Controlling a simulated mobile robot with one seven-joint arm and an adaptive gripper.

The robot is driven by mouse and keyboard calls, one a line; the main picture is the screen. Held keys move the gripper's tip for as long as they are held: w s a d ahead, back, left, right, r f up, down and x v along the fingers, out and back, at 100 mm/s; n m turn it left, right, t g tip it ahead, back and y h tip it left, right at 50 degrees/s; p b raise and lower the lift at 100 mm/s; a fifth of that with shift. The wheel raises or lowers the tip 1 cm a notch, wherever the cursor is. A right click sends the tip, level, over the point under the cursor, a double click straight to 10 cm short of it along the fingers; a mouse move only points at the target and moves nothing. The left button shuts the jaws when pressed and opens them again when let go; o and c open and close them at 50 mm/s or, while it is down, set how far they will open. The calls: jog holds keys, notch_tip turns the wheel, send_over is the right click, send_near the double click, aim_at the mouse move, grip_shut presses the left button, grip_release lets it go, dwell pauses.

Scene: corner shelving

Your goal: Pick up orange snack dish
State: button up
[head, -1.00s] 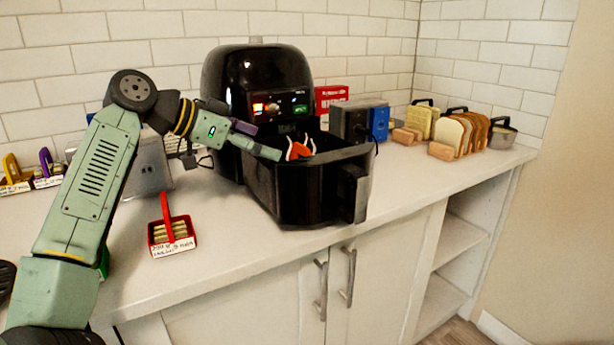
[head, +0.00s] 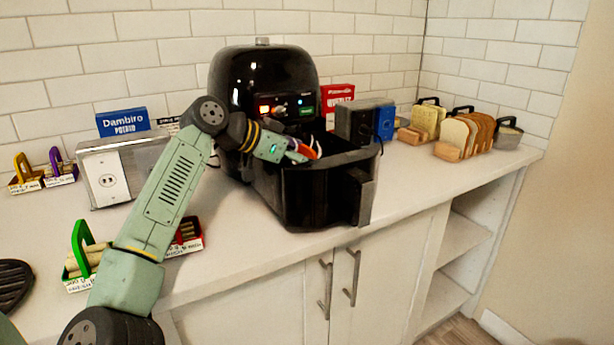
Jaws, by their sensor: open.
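My gripper (head: 308,150) is open at the mouth of the black air fryer's pulled-out drawer (head: 315,200). Orange-red and white shapes show at its tips. I cannot tell whether they are only the fingers or also part of a dish. The drawer's inside is mostly hidden. No dish shows clearly as orange. Small snack dishes with upright handles stand on the counter: one yellow-gold (head: 24,174), one purple (head: 58,168), one green (head: 82,258) and one red (head: 190,240), partly behind my arm.
The air fryer body (head: 262,80) stands behind the drawer. Left of it are a metal outlet box (head: 112,178) and a blue Dambiro box (head: 122,122). Right are dark and blue boxes (head: 384,122), bread slices (head: 462,134) and a metal pan (head: 508,136). The counter front right is clear.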

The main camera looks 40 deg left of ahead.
jog(key=shift+c, duration=0.5)
jog(key=shift+r, duration=0.1)
jog(key=c, duration=2)
